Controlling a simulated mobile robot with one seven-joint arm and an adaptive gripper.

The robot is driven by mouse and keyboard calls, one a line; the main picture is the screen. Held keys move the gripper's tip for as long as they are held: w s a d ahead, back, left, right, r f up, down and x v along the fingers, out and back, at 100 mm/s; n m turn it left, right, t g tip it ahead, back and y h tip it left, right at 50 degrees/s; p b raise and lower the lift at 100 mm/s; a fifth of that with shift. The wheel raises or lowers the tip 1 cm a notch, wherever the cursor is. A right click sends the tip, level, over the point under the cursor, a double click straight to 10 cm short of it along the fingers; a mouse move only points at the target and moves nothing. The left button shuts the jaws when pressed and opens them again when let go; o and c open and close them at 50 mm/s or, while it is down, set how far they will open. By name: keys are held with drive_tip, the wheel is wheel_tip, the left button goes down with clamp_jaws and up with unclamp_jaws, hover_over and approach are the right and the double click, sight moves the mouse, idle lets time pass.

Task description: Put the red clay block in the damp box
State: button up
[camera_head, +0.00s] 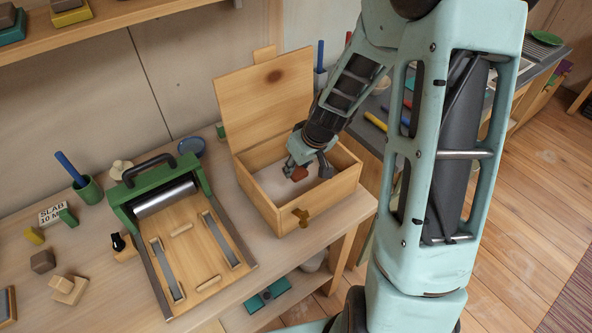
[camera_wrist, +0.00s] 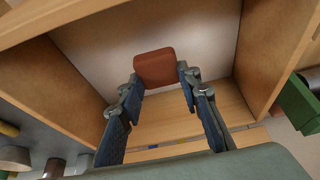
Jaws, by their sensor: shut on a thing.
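The red clay block (camera_wrist: 155,67) is between the fingertips of my gripper (camera_wrist: 160,83) in the wrist view. The head view also shows the block (camera_head: 299,174), small and partly hidden by my gripper (camera_head: 306,168). My gripper is shut on the block, inside the open wooden damp box (camera_head: 268,212). The box has a pale floor (camera_wrist: 90,45), and its lid (camera_head: 265,98) stands open at the back. I cannot tell whether the block touches the floor of the box.
A green-ended slab roller tray (camera_head: 190,250) lies left of the box on the bench. A brass latch (camera_head: 301,216) sticks out at the box's front. A green cup with a blue tool (camera_head: 88,190), a SLAB sign (camera_head: 53,214) and small blocks (camera_head: 43,261) stand at the left.

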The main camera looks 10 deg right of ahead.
sight(299, 170)
drive_tip(key=shift+w+f+b, duration=0.15)
drive_tip(key=shift+f+b, duration=0.4)
drive_tip(key=shift+f, duration=0.35)
drive_tip(key=shift+w+f+b, duration=0.1)
drive_tip(key=shift+f+b, duration=0.45)
drive_tip(key=shift+f, duration=0.35)
drive_tip(key=shift+f, duration=0.15)
drive_tip(key=o, duration=1.2)
drive_tip(key=shift+o, duration=0.2)
drive_tip(key=shift+d+r, duration=0.1)
drive_tip(key=shift+r, duration=0.35)
drive_tip(key=v, duration=1.1)
drive_tip(key=shift+s+r, duration=0.2)
